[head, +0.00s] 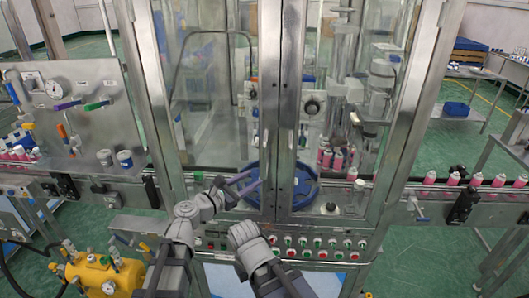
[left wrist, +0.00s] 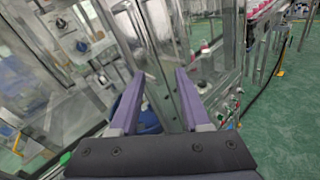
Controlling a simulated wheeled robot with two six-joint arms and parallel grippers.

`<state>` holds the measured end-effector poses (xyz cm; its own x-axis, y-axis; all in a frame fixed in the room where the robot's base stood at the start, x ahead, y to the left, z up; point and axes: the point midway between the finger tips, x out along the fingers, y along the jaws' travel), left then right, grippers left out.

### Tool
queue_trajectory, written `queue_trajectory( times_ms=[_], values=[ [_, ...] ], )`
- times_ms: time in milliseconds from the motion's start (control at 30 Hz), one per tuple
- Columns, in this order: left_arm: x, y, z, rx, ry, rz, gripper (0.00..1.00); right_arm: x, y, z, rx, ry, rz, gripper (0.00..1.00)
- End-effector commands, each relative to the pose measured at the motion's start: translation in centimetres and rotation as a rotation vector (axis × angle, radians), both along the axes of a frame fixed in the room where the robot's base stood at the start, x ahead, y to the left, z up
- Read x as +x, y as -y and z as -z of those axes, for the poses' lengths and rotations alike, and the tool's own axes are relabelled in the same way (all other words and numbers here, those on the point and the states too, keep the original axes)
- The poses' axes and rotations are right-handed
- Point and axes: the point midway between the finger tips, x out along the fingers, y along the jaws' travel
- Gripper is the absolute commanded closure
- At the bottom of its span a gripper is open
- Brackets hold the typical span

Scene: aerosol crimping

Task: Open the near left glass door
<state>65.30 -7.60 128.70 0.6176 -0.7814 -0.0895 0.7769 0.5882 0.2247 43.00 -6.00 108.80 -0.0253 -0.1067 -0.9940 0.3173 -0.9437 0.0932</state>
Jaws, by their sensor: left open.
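The near left glass door (head: 215,85) is a tall clear pane in a metal frame on the front of the machine cabinet. It looks shut, its right edge meeting the near right glass door (head: 345,75) at the metal uprights in the middle. My left gripper (head: 246,183) has purple fingers and is open in front of the left door's lower right part. In the left wrist view, the spread fingers (left wrist: 160,88) point toward the metal door uprights (left wrist: 158,75), with glass on both sides. I cannot tell whether they touch. My right gripper's fingers are not visible.
A panel of red and green buttons (head: 318,246) lies below the doors. A conveyor with pink cans (head: 475,180) runs out on the right. A gauge panel (head: 75,110) and a yellow unit (head: 100,275) stand at left. A blue round part (head: 300,185) shows behind the glass.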

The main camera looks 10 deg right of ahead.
Motion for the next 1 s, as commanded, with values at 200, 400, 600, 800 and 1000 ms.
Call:
queue_trajectory(
  times_ms=[200, 400, 600, 800, 1000],
  values=[
    [1.3, 0.0, -2.3, -0.208, -0.114, -0.06, 0.53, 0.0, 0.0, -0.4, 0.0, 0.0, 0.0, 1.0],
    [1.4, 0.1, -2.4, -0.218, -0.12, -0.063, 0.53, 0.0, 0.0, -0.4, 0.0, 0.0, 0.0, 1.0],
    [2.5, 1.2, -2.3, -0.216, -0.119, -0.06, 0.53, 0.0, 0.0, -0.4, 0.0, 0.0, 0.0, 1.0],
    [4.5, 3.4, -2.4, -0.215, -0.118, -0.059, 0.53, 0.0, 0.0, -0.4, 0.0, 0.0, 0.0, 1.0],
    [6.2, 5.5, -2.3, -0.214, -0.118, -0.06, 0.53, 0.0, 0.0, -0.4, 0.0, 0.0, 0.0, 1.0]
  ],
)
